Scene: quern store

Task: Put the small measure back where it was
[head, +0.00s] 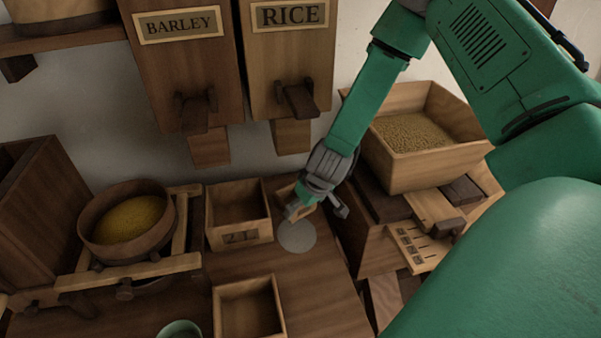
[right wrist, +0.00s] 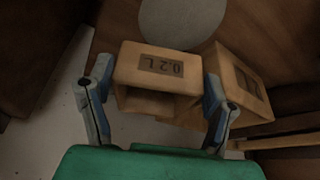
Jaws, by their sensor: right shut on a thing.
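The small measure, a little wooden box marked 0.2 L (right wrist: 148,62), is between the fingers of my right gripper (right wrist: 158,78) in the right wrist view. The fingers press on its two sides, and its open mouth faces my wrist camera. In the head view my right gripper (head: 314,202) points down at the back of the bench, and the small measure (head: 291,207) is mostly hidden by it. A grey round disc (head: 297,237) lies on the bench just in front of it, bare on top. I cannot tell whether the measure touches the bench. My left gripper is out of view.
A larger wooden measure (head: 238,233) stands left of the gripper, and another open box (head: 248,309) stands nearer. A round sieve (head: 127,217) with yellow meal rests on a frame at left. A grain box (head: 438,164) is at right. Barley (head: 184,60) and rice (head: 290,55) bins hang behind.

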